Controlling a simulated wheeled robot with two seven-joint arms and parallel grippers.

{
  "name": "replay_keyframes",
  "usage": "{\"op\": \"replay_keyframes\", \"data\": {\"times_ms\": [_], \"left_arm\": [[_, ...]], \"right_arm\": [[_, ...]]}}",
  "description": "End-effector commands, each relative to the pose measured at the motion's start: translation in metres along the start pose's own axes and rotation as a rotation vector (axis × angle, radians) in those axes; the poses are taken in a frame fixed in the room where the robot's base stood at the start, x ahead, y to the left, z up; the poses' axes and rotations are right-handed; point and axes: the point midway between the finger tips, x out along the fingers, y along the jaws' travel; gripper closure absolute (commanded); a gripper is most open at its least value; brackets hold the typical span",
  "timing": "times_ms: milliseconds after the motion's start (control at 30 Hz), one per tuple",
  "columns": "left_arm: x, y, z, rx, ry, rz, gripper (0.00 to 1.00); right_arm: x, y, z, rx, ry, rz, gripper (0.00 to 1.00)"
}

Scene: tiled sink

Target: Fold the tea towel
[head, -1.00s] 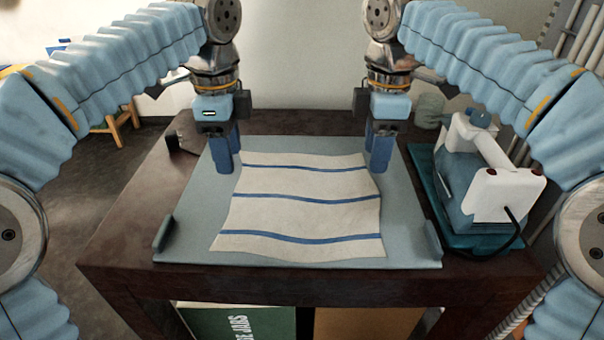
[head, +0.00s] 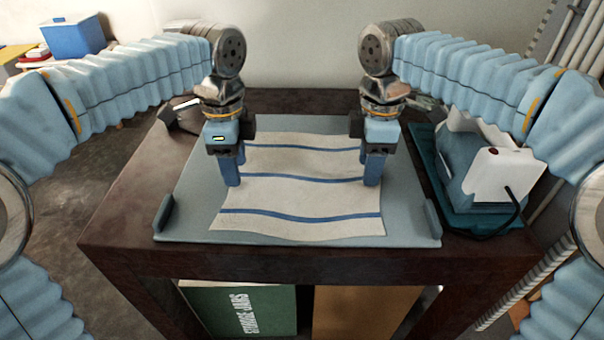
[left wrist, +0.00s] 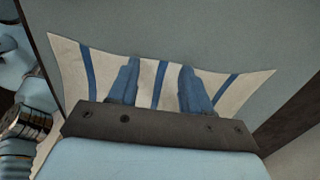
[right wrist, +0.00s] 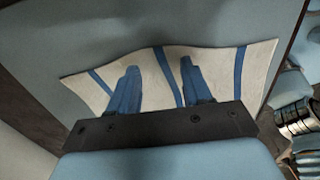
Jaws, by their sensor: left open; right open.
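The tea towel (head: 300,200), cream with blue stripes, lies spread out and slightly wavy on a grey-blue board (head: 185,222). It also shows in the left wrist view (left wrist: 70,68) and the right wrist view (right wrist: 218,66). My left gripper (head: 231,172) is open at the towel's left edge, near the middle stripe. My right gripper (head: 373,172) is open at its right edge, level with the left one. Both grippers' fingers show apart in the left wrist view (left wrist: 157,76) and right wrist view (right wrist: 159,74). I cannot tell whether the fingertips touch the cloth.
The board has raised ledges at its left (head: 163,214) and right (head: 432,222), on a dark table (head: 125,215). A white and blue appliance (head: 490,175) with a black cord stands on a teal base to the right. A green box (head: 238,310) sits below.

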Motion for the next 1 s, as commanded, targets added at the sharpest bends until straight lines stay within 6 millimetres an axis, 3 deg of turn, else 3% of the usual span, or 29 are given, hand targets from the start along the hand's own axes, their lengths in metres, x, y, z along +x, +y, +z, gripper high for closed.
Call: {"op": "replay_keyframes", "data": {"times_ms": [300, 900, 1000], "left_arm": [[0.0023, 0.0001, -0.0001, 0.000, -0.001, 0.001, 0.51], [0.0026, 0.0001, 0.0000, 0.000, -0.001, 0.002, 0.97], [0.0026, 0.0001, 0.0000, 0.000, -0.001, 0.002, 1.00]], "right_arm": [[0.0046, 0.0001, 0.0000, 0.000, 0.000, 0.000, 0.51], [0.0046, 0.0001, 0.0000, 0.000, 0.000, 0.000, 0.97], [0.0046, 0.0001, 0.0000, 0.000, 0.000, 0.000, 1.00]]}}
